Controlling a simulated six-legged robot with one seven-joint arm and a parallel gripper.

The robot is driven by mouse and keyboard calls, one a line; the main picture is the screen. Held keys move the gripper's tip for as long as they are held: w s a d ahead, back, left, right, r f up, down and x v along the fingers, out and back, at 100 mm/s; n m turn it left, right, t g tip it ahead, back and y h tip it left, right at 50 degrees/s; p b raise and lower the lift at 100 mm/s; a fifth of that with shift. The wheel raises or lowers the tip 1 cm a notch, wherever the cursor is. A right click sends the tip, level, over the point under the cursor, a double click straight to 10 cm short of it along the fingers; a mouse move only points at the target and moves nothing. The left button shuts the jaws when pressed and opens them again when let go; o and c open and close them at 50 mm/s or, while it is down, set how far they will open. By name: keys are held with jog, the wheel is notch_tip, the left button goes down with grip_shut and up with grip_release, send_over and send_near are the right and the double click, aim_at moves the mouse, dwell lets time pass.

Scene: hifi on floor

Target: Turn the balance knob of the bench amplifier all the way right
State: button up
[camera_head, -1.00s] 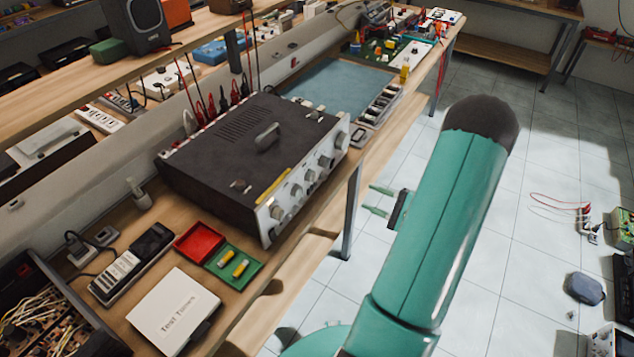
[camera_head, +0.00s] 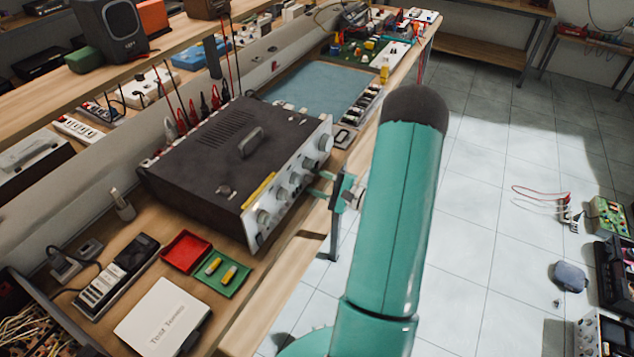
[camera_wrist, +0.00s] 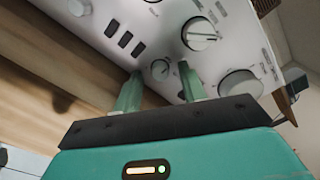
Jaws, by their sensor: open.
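The bench amplifier (camera_head: 225,130) is a dark box with a pale front panel, on the wooden bench in the head view. Several round knobs line its front. I cannot read which one is the balance knob. My gripper (camera_head: 316,184) is open at the front panel, with both fingers pointing at it. In the wrist view the gripper (camera_wrist: 159,72) has a small round knob (camera_wrist: 160,69) between its fingertips. A larger knob (camera_wrist: 200,34) lies just beyond the right finger and another large knob (camera_wrist: 240,84) lies to the right. Contact cannot be told.
A red tray (camera_head: 186,251) and a green tray (camera_head: 221,273) with yellow pieces lie left of the amplifier's front. A white box (camera_head: 163,317) lies nearer. A blue mat (camera_head: 318,88) lies behind the amplifier.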

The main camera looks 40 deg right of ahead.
jog(key=shift+w, duration=0.1)
grip_shut()
